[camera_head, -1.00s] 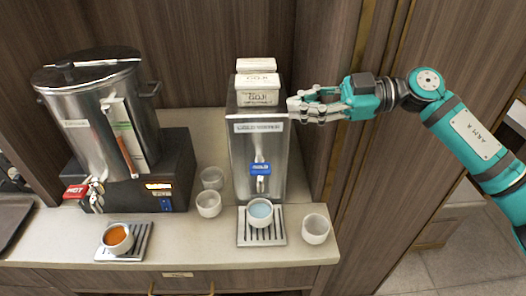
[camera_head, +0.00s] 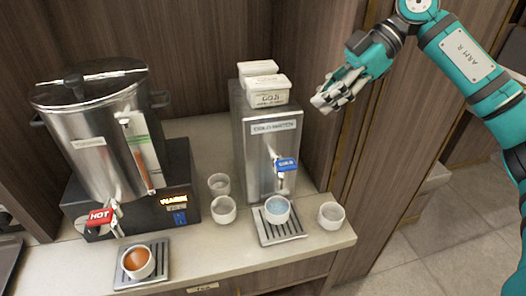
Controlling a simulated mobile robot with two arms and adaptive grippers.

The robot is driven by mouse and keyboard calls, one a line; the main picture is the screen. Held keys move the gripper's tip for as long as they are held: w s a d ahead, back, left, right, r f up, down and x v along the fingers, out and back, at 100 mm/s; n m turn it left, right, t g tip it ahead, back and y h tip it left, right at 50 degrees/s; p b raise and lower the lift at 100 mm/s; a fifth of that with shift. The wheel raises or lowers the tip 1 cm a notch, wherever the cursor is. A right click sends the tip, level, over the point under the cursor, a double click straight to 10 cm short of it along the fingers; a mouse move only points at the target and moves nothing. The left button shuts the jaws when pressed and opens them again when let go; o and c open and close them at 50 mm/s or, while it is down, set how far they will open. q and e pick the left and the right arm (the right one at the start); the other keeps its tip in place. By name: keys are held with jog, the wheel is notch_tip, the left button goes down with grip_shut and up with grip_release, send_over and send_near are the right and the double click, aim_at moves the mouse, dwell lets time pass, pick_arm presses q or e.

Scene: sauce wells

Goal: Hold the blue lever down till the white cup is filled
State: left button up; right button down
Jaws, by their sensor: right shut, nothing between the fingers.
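The blue lever (camera_head: 287,164) is on the front of the steel cold-water dispenser (camera_head: 268,187), above a drip tray (camera_head: 286,239). A white cup (camera_head: 278,216) stands upright on that tray under the lever. It holds pale blue water; I cannot tell the exact level or whether any is pouring. My right gripper (camera_head: 318,106) is shut and empty, up and to the right of the dispenser, apart from the lever and cup. My left gripper is not in view.
Empty white cups stand left of the tray (camera_head: 224,211) and right of it (camera_head: 331,216). A large urn (camera_head: 92,165) with a red HOT lever (camera_head: 101,217) stands left, with an orange-filled cup (camera_head: 138,264) below. White GOJI boxes (camera_head: 268,97) sit on the dispenser.

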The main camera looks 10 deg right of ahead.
jog(key=d, duration=0.1)
jog(key=p, duration=0.3)
send_over(289, 162)
notch_tip(289, 162, down, 7)
jog(key=shift+d+r, duration=0.1)
notch_tip(289, 162, down, 3)
jog(key=shift+f+p, duration=0.2)
jog(key=shift+p, duration=0.15)
jog(key=shift+f, duration=0.55)
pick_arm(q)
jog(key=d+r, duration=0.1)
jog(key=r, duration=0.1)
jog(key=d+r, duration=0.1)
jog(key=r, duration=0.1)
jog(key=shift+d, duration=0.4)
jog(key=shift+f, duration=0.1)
